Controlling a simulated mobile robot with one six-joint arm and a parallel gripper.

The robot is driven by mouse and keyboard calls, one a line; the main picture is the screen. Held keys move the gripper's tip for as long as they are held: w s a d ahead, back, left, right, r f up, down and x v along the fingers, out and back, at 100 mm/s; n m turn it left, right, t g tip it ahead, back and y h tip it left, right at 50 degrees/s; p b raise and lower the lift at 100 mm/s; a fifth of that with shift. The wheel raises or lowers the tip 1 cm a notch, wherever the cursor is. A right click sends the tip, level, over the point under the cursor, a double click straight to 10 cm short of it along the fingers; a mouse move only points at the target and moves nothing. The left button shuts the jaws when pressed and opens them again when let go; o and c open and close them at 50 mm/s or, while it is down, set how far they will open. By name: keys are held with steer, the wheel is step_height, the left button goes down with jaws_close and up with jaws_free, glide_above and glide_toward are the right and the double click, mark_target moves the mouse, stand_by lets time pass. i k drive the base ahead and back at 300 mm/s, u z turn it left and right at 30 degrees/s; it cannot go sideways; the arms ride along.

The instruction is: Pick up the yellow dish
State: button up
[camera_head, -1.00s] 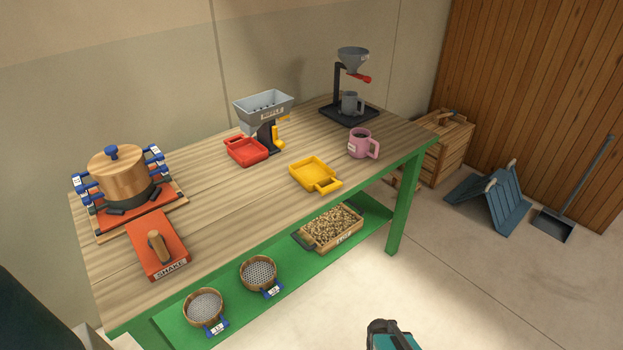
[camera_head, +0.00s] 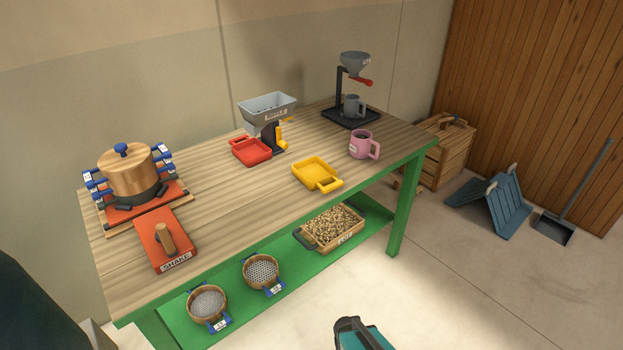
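The yellow dish (camera_head: 315,172) is a shallow square tray with a short handle. It sits flat near the front edge of the wooden table top (camera_head: 225,210), with its handle toward the lower right, and it looks empty. My gripper (camera_head: 362,335) shows only in part at the bottom edge of the view, dark and teal. It is in front of the table, well apart from the dish. Its fingertips cannot be made out clearly.
A red dish (camera_head: 251,151) stands left of the yellow one, by a grey hopper (camera_head: 268,112). A pink mug (camera_head: 362,147) stands to the right. A bean tray (camera_head: 333,231) and two sieves (camera_head: 262,270) are on the green lower shelf. Floor in front is clear.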

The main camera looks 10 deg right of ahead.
mark_target(314, 174)
steer(key=z, duration=0.05)
steer(key=i, duration=1)
steer(key=u, duration=0.05)
